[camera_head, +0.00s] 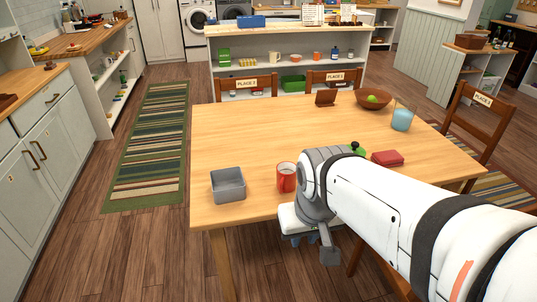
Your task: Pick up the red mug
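The red mug (285,179) stands upright near the front edge of the wooden table (235,140), with a pale interior showing at its top. My arm reaches in from the lower right, and its end is just right of the mug in the picture. My gripper (314,244) hangs at the arm's end, lower in the picture than the mug and in front of the table edge. It is small and partly hidden by my wrist, so its opening cannot be made out. The mug shows no contact with it.
A grey open bin (228,190) stands left of the mug. A red box-like item (387,158) and a green item (357,149) lie behind my arm. A blue glass pitcher (402,118), a brown bowl (373,104) and chairs are farther back. The table's left middle is clear.

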